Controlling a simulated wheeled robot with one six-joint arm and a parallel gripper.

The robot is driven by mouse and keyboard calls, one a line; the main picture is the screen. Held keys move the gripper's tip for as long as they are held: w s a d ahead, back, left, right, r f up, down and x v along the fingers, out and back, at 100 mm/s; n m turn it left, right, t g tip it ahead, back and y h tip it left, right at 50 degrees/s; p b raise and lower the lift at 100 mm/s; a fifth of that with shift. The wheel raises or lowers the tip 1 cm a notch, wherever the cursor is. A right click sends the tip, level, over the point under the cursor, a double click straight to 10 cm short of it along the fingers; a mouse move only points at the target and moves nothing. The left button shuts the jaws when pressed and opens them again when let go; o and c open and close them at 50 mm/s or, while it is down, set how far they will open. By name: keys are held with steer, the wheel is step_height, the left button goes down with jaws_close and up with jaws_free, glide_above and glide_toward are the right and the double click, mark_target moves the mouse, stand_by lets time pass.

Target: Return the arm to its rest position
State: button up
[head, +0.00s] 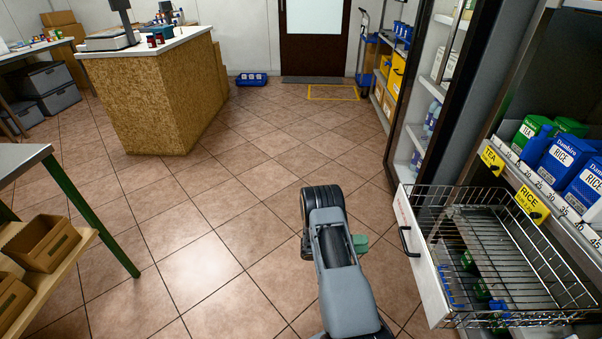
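My arm reaches up from the bottom middle of the head view, grey with a dark rounded joint at its far end. It is over the open tiled floor, to the left of the wire basket drawer. A small green-grey piece shows at the arm's right side; I cannot tell what it is. I see no gripper fingers, so whether my gripper holds anything is hidden.
An open wire drawer (500,262) with a white front (420,255) juts out close on the right, below shelves with blue rice boxes (565,160). A wooden counter (155,100) stands back left, a table (20,158) front left. The middle floor (235,190) is clear.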

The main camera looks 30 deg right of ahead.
steer(key=s+a+f+m+g+y, duration=0.25)
steer(key=s+m+y, duration=0.25)
steer(key=m, duration=0.4)
steer(key=a+r+m+t+y+p, duration=0.2)
steer(key=a+r+m+y+p, duration=0.2)
steer(key=a+r+m+y, duration=0.25)
steer(key=a+r+m+t+y+p, duration=0.2)
steer(key=a+r+m+t+p, duration=0.2)
steer(key=r, duration=1.1)
steer(key=a+r+m+t+y+p, duration=0.2)
steer(key=a+r+m+t+p, duration=0.3)
steer(key=a+r+p, duration=0.4)
steer(key=s+a+r+m+t+y+p, duration=0.1)
steer(key=a+r+m+t+p, duration=0.4)
steer(key=r, duration=1.8)
steer(key=shift+a+r+y+p, duration=0.15)
steer(key=shift+a+y+p, duration=0.4)
steer(key=shift+a+p, duration=0.55)
steer(key=shift+s+d+m, duration=0.15)
steer(key=shift+d+m, duration=0.05)
steer(key=shift+m, duration=0.05)
